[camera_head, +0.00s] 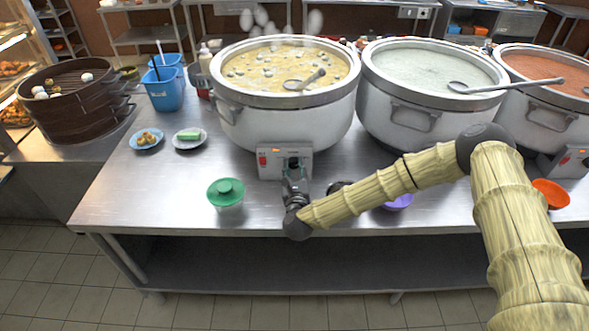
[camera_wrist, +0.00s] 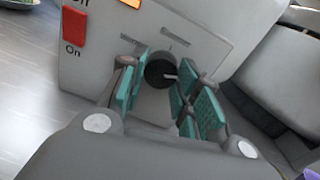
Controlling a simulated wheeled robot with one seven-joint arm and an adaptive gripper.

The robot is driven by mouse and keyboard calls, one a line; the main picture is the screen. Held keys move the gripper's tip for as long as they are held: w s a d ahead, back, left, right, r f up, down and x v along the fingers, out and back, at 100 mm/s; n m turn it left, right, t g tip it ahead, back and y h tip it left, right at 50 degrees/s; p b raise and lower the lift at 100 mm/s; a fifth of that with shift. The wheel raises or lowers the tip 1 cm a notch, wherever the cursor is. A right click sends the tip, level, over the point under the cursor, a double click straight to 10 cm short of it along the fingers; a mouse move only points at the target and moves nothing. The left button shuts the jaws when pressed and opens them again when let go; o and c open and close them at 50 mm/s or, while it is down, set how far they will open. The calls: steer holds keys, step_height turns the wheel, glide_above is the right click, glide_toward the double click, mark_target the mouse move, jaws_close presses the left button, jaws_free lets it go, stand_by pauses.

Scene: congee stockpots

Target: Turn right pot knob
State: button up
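The leftmost pot (camera_head: 310,118) holds pale congee with several round pieces and a ladle. Its control box (camera_head: 270,171) faces front; the box (camera_wrist: 85,62) fills the wrist view's upper left. A dark round knob (camera_wrist: 160,71) with a pale pointer mark sits there, with "Warm" and "Simmer" lettering above it. My gripper (camera_head: 294,176) is at this box. In the wrist view its teal-padded fingers (camera_wrist: 158,92) lie on either side of the knob, apart from each other; whether they touch it is unclear. The rightmost pot (camera_head: 555,122) has red contents and its own control box (camera_head: 567,163), away from my gripper.
The middle pot (camera_head: 400,118) holds white congee and a ladle. A purple bowl (camera_head: 398,202) and orange bowl (camera_head: 551,193) sit along the front edge.

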steer(key=c, duration=0.3)
steer(key=shift+b, duration=0.3)
steer(key=shift+f+n+b, duration=0.1)
steer(key=shift+n+b, duration=0.75)
steer(key=shift+n, duration=0.15)
steer(key=n+b, duration=0.2)
steer(key=n, duration=0.1)
steer(key=shift+d+n+b, duration=0.1)
steer(key=shift+n+b, duration=0.2)
steer(key=shift+b, duration=0.05)
steer(key=n+b, duration=0.2)
steer(key=n, duration=0.2)
steer(key=shift+r, duration=0.2)
steer(key=shift+r+n+h+b, duration=0.1)
steer(key=shift+n+h+b, duration=0.4)
steer(key=shift+n, duration=1.4)
steer(key=shift+g, duration=0.3)
